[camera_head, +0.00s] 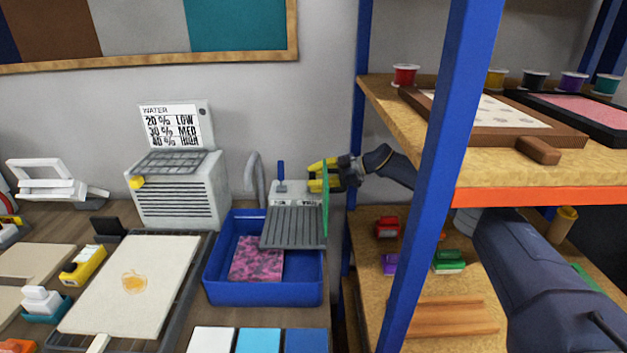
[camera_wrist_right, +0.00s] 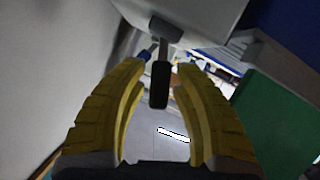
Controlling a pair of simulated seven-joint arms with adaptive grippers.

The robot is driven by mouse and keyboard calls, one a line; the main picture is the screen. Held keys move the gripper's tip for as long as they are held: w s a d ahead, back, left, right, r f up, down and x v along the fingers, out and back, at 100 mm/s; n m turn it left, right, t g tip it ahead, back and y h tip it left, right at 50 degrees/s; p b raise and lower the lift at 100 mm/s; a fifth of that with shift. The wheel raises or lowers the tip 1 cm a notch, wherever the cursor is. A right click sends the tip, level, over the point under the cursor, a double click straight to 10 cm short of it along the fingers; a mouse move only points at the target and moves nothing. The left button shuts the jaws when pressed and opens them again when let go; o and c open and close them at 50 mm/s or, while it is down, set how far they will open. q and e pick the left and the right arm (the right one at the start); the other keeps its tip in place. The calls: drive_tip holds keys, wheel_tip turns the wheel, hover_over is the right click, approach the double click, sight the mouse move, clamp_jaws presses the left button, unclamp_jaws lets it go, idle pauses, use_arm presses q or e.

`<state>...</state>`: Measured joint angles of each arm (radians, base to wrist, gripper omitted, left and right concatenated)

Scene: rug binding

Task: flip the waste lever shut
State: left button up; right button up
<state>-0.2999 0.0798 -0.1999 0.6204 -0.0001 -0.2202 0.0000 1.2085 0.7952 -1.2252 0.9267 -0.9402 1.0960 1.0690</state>
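A white box with two labels, too small to read surely, stands behind the blue basin (camera_head: 213,279). A blue-handled lever (camera_head: 281,172) stands upright on its left part. My right gripper (camera_head: 313,175) is at the box's right end, its yellow fingers open and pointing left. In the right wrist view, a dark-gripped lever (camera_wrist_right: 160,85) on a grey stem shows between the open fingers (camera_wrist_right: 160,68), with gaps on both sides. Which lever is the waste one I cannot tell for certain. The dark lever is not clear in the head view. My left gripper is out of view.
A green panel (camera_head: 325,205) stands close by the right gripper and shows in the wrist view (camera_wrist_right: 270,125). A grey curved spout (camera_head: 254,178) rises left of the box. A blue shelf post (camera_head: 434,170) stands before my right arm.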

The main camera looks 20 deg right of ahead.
drive_tip(key=shift+c, duration=0.4)
clamp_jaws()
drive_tip(key=shift+w+d+r+m+g, duration=0.15)
drive_tip(key=shift+w+m+g, duration=0.35)
drive_tip(key=shift+m+g, duration=0.15)
drive_tip(key=shift+w+d+m+g, duration=0.2)
drive_tip(key=shift+w+m+g, duration=0.15)
drive_tip(key=shift+m, duration=0.3)
drive_tip(key=shift+y, duration=0.3)
